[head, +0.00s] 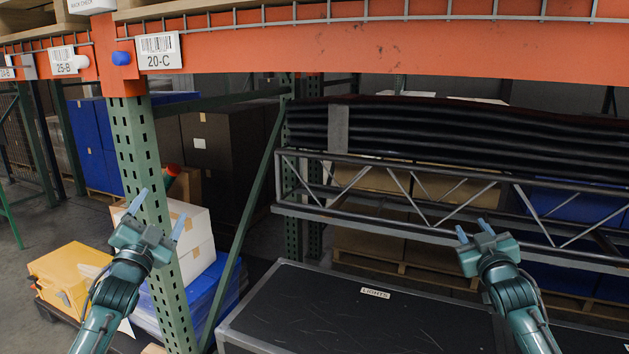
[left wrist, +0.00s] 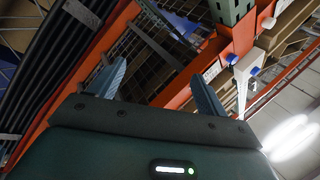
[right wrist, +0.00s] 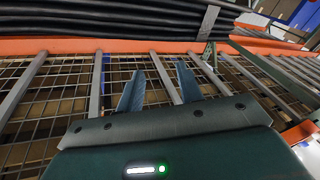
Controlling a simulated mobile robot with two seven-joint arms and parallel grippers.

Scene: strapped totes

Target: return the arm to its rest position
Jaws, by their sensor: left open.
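My left gripper (head: 157,212) is raised in front of the green rack post at the left of the head view. Its two blue-grey fingers stand apart with nothing between them. They also show spread in the left wrist view (left wrist: 155,88). My right gripper (head: 470,231) is raised in front of the dark metal truss at the right. Its fingers are apart and empty, and the right wrist view (right wrist: 160,90) shows the same gap. Neither gripper visibly holds anything.
A black case labelled LIGHTS (head: 350,315) lies low between my arms. The green post (head: 140,150) and orange beam (head: 380,50) frame the bay. A metal truss (head: 400,215) spans behind the right gripper. A yellow tote (head: 68,275) and white boxes (head: 190,235) sit at left.

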